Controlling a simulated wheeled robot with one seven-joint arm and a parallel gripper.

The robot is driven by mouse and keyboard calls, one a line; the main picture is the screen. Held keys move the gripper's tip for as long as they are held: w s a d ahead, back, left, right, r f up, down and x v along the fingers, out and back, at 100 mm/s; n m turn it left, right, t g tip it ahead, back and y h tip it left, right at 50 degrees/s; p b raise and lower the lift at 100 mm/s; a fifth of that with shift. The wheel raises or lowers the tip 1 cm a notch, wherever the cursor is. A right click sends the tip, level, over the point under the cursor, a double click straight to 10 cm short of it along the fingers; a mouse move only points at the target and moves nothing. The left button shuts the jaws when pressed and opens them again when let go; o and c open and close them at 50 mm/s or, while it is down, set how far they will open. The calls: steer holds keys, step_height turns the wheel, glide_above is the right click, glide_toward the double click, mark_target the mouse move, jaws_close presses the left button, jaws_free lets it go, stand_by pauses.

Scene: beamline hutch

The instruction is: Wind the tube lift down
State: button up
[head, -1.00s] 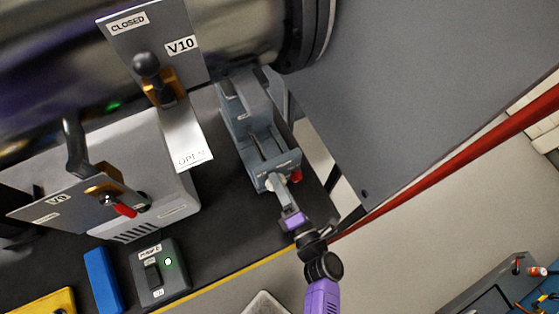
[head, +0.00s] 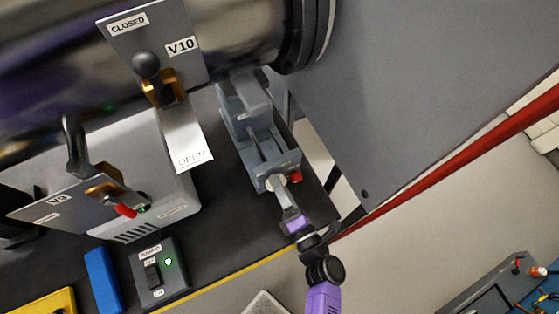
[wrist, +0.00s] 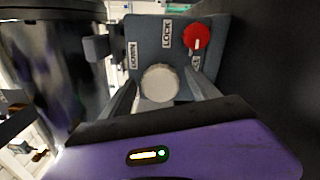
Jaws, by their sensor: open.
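The tube lift (head: 262,158) is a grey vise-like unit on the dark bench, under the large metal tube (head: 240,45). In the wrist view, its end plate (wrist: 146,38) carries a pale round knob (wrist: 159,83) and a red knob (wrist: 197,37). One label beside the red knob reads LOCK; one at the left appears to read DOWN. A third label is partly hidden by a finger. My gripper (head: 283,190) is at the lift's front end. In the wrist view my gripper (wrist: 160,92) is open, with one finger on each side of the pale knob. Contact cannot be told.
The V10 lever (head: 147,66) and plate stand left of the lift, with another lever (head: 75,130) farther left. A switch box (head: 160,272) with a green light and a blue block (head: 102,280) lie near the bench edge. A large grey panel (head: 400,90) is at right, beside a red pipe (head: 460,158).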

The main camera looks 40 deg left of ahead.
steer(key=v, duration=0.7)
stand_by(0.5)
